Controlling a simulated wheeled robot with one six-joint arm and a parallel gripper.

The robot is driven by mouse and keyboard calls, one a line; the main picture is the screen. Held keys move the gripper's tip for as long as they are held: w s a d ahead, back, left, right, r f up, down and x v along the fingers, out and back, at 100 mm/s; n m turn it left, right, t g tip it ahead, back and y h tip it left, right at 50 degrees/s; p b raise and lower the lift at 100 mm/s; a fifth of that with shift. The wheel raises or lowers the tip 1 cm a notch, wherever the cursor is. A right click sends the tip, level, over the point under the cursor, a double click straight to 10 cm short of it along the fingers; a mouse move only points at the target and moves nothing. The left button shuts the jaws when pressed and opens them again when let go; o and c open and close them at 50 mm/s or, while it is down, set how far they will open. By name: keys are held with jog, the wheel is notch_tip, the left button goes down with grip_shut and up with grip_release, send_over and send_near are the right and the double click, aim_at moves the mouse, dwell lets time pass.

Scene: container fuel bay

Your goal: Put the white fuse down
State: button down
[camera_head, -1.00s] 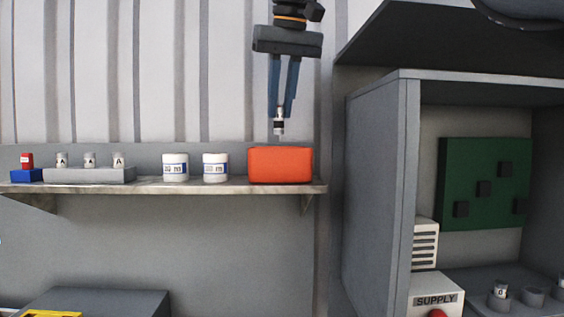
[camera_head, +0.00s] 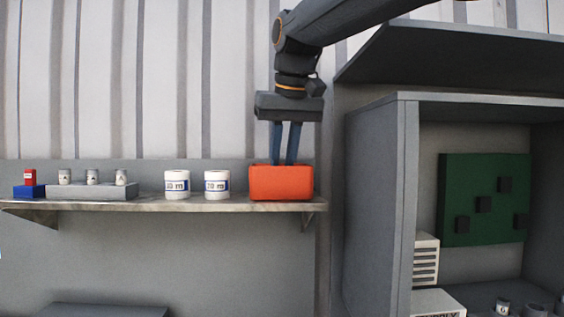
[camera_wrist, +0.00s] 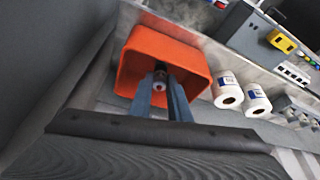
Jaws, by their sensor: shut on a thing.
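My gripper (camera_head: 284,160) points down over the orange bin (camera_head: 281,183) at the right end of the shelf. Its blue fingertips are hidden behind the bin's front wall in the head view. In the wrist view, the fingers (camera_wrist: 160,80) reach into the open bin (camera_wrist: 133,70) and are shut on the white fuse (camera_wrist: 159,86), which shows a pale end and a dark band. The fuse is inside the bin's opening. I cannot tell whether it touches the bin floor.
Farther left are a grey rack (camera_head: 92,191) with several small fuses and a blue block (camera_head: 29,191) with a red piece. A grey cabinet (camera_head: 380,200) stands close on the right.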

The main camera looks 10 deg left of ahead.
jog(key=shift+f, duration=0.1)
jog(key=c, duration=1.7)
grip_release()
jog(key=shift+o, duration=0.2)
jog(key=b+v, duration=0.1)
jog(key=v, duration=1.1)
jog(key=shift+b, duration=0.3)
